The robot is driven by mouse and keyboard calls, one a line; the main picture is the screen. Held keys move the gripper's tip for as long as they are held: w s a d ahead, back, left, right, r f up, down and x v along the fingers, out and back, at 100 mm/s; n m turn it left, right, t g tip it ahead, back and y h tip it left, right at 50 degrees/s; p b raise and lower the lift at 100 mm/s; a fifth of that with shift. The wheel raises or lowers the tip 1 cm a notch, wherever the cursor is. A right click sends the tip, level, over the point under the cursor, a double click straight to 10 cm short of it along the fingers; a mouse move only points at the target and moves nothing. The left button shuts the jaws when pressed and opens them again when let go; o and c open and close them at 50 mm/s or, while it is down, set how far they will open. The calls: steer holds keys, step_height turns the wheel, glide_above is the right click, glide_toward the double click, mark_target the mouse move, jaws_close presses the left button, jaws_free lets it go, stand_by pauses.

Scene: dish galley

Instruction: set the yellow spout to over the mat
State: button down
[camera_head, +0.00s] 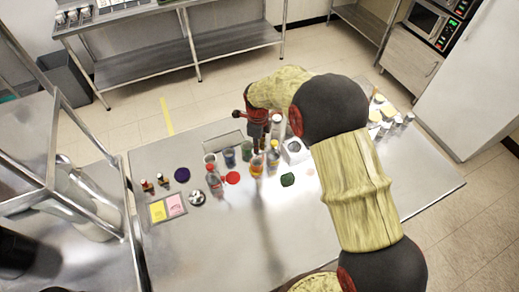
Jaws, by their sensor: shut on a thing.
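My gripper (258,143) points down over the back middle of the steel table, among the bottles and jars. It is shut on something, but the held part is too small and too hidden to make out. I cannot pick out the yellow spout for certain. Flat round patches lie on the table: a purple one (182,174), a red one (233,178) and a dark green one (288,180). I cannot tell which of these, if any, is the mat. My forearm hides part of the table to the right of the gripper.
A red-capped bottle (214,183), an orange bottle (256,168) and a yellow-capped bottle (273,158) stand close below my gripper. Yellow and pink squares (166,208) lie at the left. Several small items (383,113) crowd the right back. The table's front (222,245) is clear.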

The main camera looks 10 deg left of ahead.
steer(key=shift+w+a+r+m, duration=0.1)
steer(key=shift+w+a+m, duration=0.05)
steer(key=shift+m, duration=0.15)
steer(key=c, duration=1.9)
jaws_free()
steer(key=shift+o, duration=0.5)
step_height(320, 180, up, 12)
